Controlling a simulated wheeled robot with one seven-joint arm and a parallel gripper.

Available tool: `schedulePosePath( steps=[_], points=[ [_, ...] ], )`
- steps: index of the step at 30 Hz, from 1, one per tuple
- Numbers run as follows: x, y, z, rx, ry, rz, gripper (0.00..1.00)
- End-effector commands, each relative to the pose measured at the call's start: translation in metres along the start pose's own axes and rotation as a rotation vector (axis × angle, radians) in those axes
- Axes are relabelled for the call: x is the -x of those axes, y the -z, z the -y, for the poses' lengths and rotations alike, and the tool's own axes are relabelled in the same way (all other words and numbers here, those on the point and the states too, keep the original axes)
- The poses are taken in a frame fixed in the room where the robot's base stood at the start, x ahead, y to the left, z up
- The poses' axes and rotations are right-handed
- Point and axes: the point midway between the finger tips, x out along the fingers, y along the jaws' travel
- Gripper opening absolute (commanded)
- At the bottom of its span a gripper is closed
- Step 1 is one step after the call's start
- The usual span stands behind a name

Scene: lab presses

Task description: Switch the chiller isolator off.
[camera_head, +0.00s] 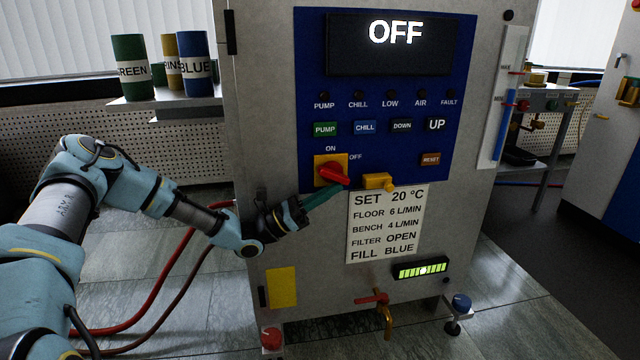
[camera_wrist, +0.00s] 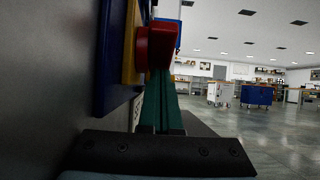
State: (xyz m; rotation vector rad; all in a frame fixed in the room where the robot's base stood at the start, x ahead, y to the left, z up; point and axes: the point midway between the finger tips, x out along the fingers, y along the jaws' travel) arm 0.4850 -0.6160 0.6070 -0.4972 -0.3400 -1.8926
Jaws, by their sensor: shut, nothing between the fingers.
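The chiller isolator is a red rotary handle (camera_head: 331,174) on a yellow plate (camera_head: 321,161), on the chiller's blue panel. ON is printed above it and OFF to its upper right. The handle's long end points right and slightly down. The display (camera_head: 391,43) above reads OFF. My gripper (camera_head: 341,186) comes from the lower left, its green fingers shut and empty. The fingertips are at the handle's lower right end; I cannot tell whether they touch. The wrist view shows the red handle (camera_wrist: 157,47) just beyond the fingertips (camera_wrist: 160,75), partly covering them.
A yellow block (camera_head: 378,181) juts out just right of the handle, above a settings card (camera_head: 385,224). Push buttons, including a green PUMP button (camera_head: 325,129), sit above. A brass tap (camera_head: 386,318) projects below. Red hoses (camera_head: 172,265) run at the left. The wrist view shows open floor at right.

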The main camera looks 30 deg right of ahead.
Motion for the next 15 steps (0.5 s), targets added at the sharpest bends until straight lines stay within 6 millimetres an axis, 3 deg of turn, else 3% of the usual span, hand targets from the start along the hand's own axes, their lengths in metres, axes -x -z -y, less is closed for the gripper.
schedulePosePath(
  steps=[15],
  points=[
    [-0.0055,0.0047,-0.0018,0.001,0.001,0.196,0.00]
  ],
)
